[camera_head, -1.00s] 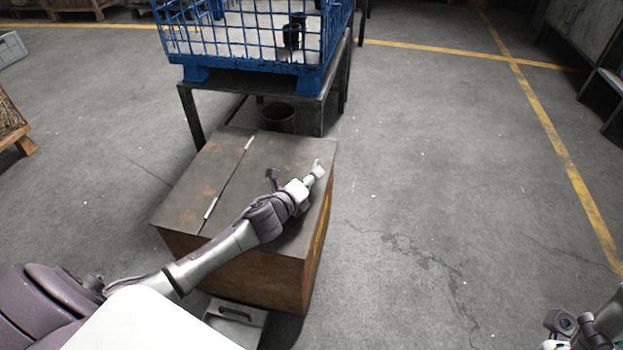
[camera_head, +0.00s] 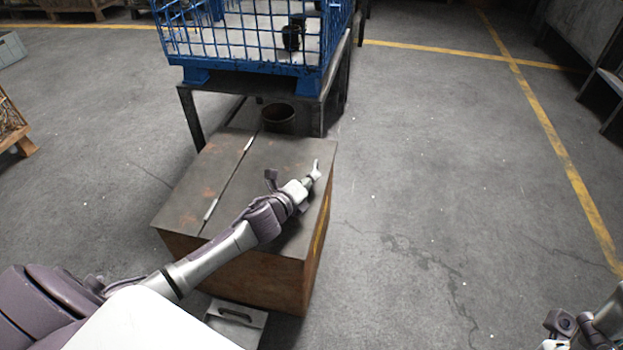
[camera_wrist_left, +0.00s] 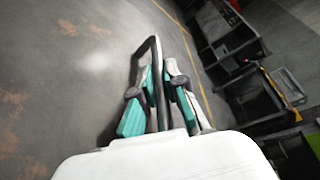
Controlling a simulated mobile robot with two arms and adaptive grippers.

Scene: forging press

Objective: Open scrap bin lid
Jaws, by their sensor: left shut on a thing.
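The scrap bin (camera_head: 272,282) is a rusty brown box standing on the floor. Its grey, rust-spotted lid (camera_head: 282,152) lies flat, with a hinge seam (camera_head: 229,180) running to its left. My left gripper (camera_head: 313,179) reaches across the lid to its right edge.
A blue wire crate (camera_head: 250,65) stands on a dark metal table (camera_head: 328,92) behind the bin. A dark round pot (camera_head: 278,118) is at the bin's back edge. A small metal piece (camera_head: 236,318) lies before the bin. The floor to the right is clear.

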